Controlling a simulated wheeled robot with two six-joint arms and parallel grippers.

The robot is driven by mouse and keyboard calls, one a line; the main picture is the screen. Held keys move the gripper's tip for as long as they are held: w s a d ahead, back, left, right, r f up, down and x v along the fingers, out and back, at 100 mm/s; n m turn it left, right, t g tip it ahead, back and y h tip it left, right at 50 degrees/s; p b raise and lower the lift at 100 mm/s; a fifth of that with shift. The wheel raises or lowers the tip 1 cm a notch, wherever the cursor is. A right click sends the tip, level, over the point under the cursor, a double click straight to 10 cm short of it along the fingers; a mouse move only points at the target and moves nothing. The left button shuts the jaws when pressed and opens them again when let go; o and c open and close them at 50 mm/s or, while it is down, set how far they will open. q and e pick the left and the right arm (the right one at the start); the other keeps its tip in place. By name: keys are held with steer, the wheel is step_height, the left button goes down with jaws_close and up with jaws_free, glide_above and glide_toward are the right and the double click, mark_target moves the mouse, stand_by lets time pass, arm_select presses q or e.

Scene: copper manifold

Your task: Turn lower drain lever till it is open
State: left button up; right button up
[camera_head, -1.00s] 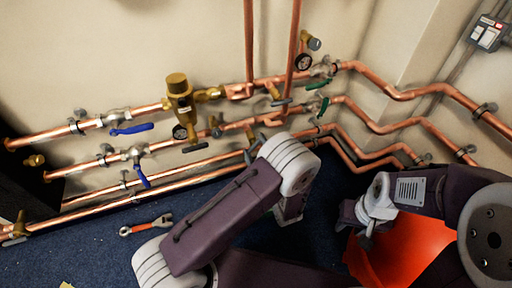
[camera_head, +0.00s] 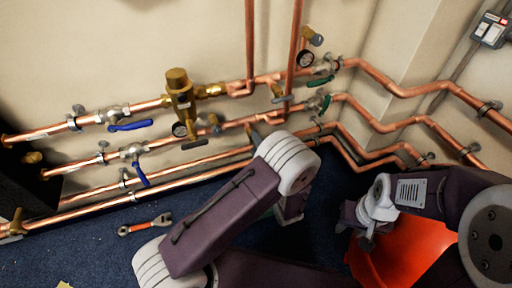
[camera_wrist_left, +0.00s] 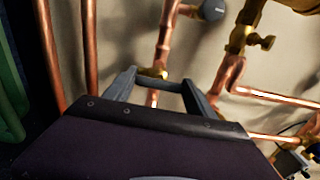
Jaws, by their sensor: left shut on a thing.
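The lower drain valve (camera_head: 255,136) is a small brass fitting on the lower copper pipes, just left of my left arm's pale joint in the head view. In the left wrist view, its brass body (camera_wrist_left: 153,72) shows just beyond the fingertips. My left gripper (camera_wrist_left: 160,84) is shut on a grey bar between its two fingers, which appears to be the drain lever. The lever's exact angle is hard to see. In the head view my left arm hides this gripper. My right gripper (camera_head: 362,222) hangs above an orange-red bin, and its jaws are unclear.
Another brass drain valve (camera_head: 278,92) sits higher up. A wrench (camera_head: 145,225) lies on the blue floor. The orange-red bin (camera_head: 410,245) stands at right.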

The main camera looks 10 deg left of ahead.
arm_select(q)
steer(key=shift+f, duration=0.1)
stand_by(0.5)
steer(key=o, duration=1.4)
steer(key=p+v, duration=0.4)
steer(key=v, duration=0.5)
steer(key=shift+p, duration=0.4)
